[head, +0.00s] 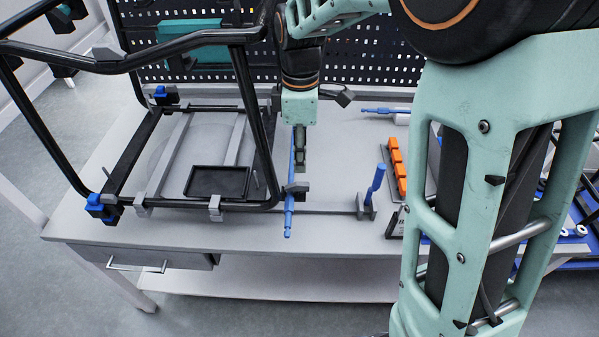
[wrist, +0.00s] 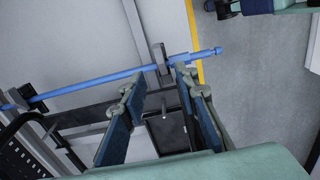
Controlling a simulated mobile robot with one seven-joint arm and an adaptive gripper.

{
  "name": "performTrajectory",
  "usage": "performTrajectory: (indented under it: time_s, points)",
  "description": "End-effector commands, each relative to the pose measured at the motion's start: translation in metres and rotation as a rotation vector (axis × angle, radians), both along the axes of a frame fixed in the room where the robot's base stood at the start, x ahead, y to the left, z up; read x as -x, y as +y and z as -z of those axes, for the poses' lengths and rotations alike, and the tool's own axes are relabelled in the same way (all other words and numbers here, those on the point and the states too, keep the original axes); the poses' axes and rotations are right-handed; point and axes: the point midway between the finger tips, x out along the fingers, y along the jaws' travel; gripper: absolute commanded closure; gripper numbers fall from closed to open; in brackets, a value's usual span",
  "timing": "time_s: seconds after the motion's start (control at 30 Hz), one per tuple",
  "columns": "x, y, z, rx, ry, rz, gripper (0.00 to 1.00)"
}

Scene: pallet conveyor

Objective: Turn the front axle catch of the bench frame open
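The bench frame, a black tubular frame (head: 133,62) on grey rails, stands on the left of the bench. A blue axle rod (head: 290,214) lies along its right side, and it also crosses the wrist view (wrist: 90,85). A dark grey catch-like piece (head: 297,187) sits at the rod near its front end; it shows in the wrist view (wrist: 161,58) too. My gripper (head: 301,166) points down above the rod, behind this piece. In the wrist view its fingers (wrist: 163,86) are apart with nothing held between them. I cannot tell whether the catch is open.
A small black tray (head: 217,181) lies within the frame. An upright blue lever (head: 376,184) stands at the right end of the grey bar. Orange blocks (head: 397,165) are farther right. A perforated panel (head: 350,65) closes off the back. The bench front (head: 250,245) is clear.

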Motion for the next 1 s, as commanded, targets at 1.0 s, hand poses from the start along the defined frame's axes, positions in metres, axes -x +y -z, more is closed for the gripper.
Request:
performTrajectory:
  time_s: [1.0]
  points:
    - [-0.001,0.000,0.087,-0.001,-0.002,0.004,0.87]
